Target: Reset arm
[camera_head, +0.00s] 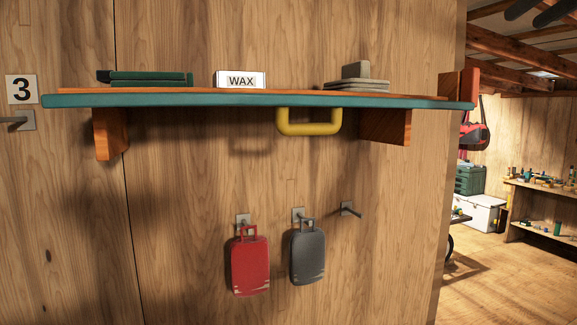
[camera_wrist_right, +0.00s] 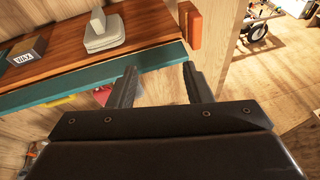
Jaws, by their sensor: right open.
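My right gripper shows in the right wrist view (camera_wrist_right: 159,76) with its two dark fingers apart and nothing between them. The fingers point toward the end of the wall shelf (camera_wrist_right: 155,58), whose teal edge passes beyond the fingertips. In the head view, the dark fingers of the right gripper (camera_head: 538,10) show at the top right corner, well to the right of the shelf (camera_head: 200,101). My left gripper is in neither view.
The shelf holds a green stack (camera_head: 150,79), a WAX box (camera_head: 240,80) and a grey stepped block (camera_head: 358,78). A yellow handle (camera_head: 310,129) hangs beneath. Red (camera_head: 250,265) and grey (camera_head: 308,256) cases hang on hooks; the right hook (camera_head: 350,209) is empty. Open floor lies right.

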